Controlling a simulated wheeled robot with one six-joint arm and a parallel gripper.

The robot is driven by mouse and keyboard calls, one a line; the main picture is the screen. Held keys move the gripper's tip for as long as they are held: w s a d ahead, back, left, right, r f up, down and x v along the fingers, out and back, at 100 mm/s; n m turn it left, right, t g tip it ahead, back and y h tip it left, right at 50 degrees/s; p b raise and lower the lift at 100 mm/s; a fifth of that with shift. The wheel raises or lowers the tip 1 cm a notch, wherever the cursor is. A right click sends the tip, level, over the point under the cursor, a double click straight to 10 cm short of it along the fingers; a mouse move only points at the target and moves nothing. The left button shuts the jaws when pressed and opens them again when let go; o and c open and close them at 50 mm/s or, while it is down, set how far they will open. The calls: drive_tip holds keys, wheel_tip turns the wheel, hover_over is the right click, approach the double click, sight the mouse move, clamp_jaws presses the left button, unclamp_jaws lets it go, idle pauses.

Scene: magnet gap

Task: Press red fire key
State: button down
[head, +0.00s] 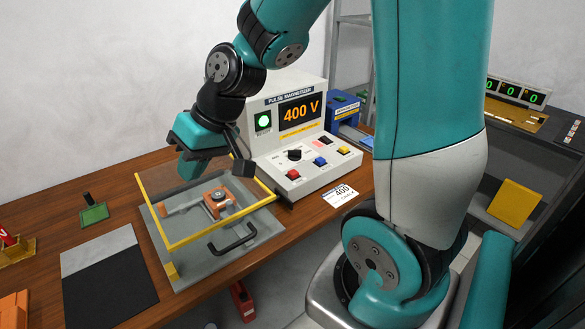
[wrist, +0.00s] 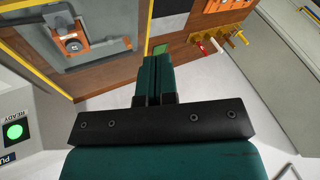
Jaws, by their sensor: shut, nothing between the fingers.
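The pulse magnetizer (head: 275,88) stands on the wooden bench, its display reading 400 V. Its green lamp (head: 263,121) is lit; the wrist view shows this lamp (wrist: 14,131) under the word READY. The red key (head: 293,174) is at the front left of its sloped panel, with a blue key (head: 320,161) and a yellow key (head: 343,150) to its right. A black knob (head: 295,155) sits behind. My gripper (head: 187,170) is shut and empty, above the clear-covered fixture and left of the magnetizer, apart from the red key. Its fingers (wrist: 159,58) are together in the wrist view.
The fixture has a yellow-framed clear cover (head: 205,229) and a black handle (head: 232,240), with an orange clamp (head: 218,203) inside. A blue unit (head: 343,108) stands behind right of the magnetizer. A 400 card (head: 341,195) lies by the panel. A black mat (head: 110,285) lies front left.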

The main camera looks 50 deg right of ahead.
drive_tip(key=w+d+f+m+t+h+p, duration=0.1)
drive_tip(key=w+d+m, duration=0.15)
drive_tip(key=d, duration=0.35)
drive_tip(key=w+d+f+m+t, duration=0.1)
drive_tip(key=w+d+f+m, duration=0.15)
drive_tip(key=d, duration=0.25)
drive_tip(key=m+t+h+p, duration=0.2)
drive_tip(key=m+t+h, duration=0.1)
drive_tip(key=m+h, duration=0.25)
hover_over(295, 171)
wheel_tip(295, 171, down, 6)
drive_tip(key=shift+f+m, duration=0.2)
drive_tip(key=shift+m, duration=0.25)
drive_tip(key=shift+a+f, duration=0.1)
wheel_tip(295, 171, down, 9)
drive_tip(key=b, duration=0.6)
drive_tip(key=shift+r+b, duration=0.2)
drive_tip(key=shift+b, duration=0.1)
drive_tip(key=shift+f+b, duration=0.45)
